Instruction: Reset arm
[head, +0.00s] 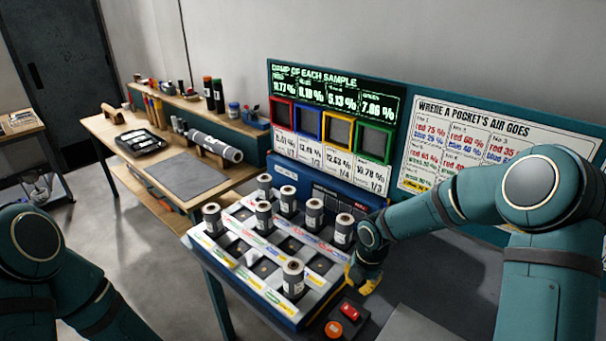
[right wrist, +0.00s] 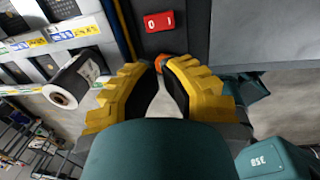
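My right arm reaches in from the right in the head view. Its yellow-fingered gripper (head: 364,279) hangs beside the right end of the sample rack (head: 262,292). A grey roll (head: 294,279) stands upright in the rack's front row, left of the gripper; a roll also shows left of the fingers in the wrist view (right wrist: 75,80). Several more grey rolls (head: 264,216) stand in other slots. My left arm shows at the lower left, but its gripper is out of frame.
A red switch (head: 349,312) and an orange button (head: 333,329) sit just in front of the right gripper. Behind the rack are four coloured frames (head: 309,123) and a wall chart (head: 470,150). A wooden bench (head: 130,165) stands at left, with open floor before it.

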